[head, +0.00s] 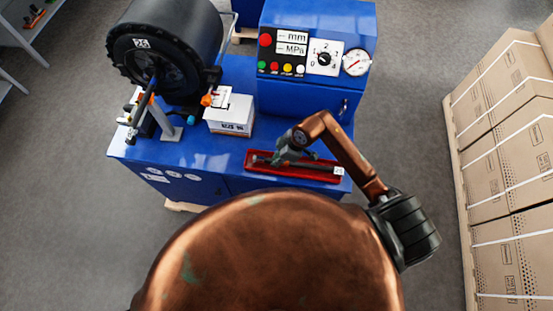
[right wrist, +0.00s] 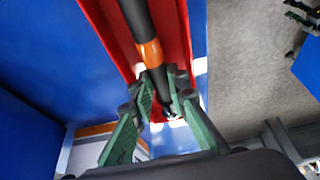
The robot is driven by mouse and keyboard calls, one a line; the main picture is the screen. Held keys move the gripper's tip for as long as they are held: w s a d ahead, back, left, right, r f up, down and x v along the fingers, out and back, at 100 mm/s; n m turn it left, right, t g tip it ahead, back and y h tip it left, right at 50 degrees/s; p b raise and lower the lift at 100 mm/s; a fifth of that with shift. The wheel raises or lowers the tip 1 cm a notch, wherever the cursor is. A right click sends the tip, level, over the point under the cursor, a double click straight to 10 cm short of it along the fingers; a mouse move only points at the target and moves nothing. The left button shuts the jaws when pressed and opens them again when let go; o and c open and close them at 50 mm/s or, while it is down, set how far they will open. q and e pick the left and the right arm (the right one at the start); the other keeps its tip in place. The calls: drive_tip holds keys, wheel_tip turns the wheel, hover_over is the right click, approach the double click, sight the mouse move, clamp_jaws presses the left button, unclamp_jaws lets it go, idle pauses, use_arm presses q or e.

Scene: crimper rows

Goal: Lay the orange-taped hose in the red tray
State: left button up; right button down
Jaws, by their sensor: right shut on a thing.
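The red tray (head: 300,175) lies on the blue bench top in front of the control box; it also shows in the right wrist view (right wrist: 183,30). The black hose (head: 315,167) lies lengthwise over the tray, within its outline. Its orange tape band (right wrist: 150,53) shows in the right wrist view just beyond my fingertips. My right gripper (right wrist: 160,88) is shut on the hose, one green-padded finger on each side; in the head view it is over the tray's left part (head: 283,157). I cannot tell whether the hose touches the tray floor. My left gripper is not in view.
A large black crimper (head: 165,45) stands on the bench at the left, with a white box (head: 230,115) beside it. The blue control box (head: 315,50) stands behind the tray. Stacked cartons (head: 505,150) fill the right side. Grey floor is clear between bench and cartons.

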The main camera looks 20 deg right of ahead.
drive_tip(key=shift+f, duration=0.55)
drive_tip(key=c, duration=1.8)
unclamp_jaws()
drive_tip(key=shift+b, duration=0.3)
drive_tip(key=shift+r+p, duration=3)
drive_tip(key=shift+p, duration=0.55)
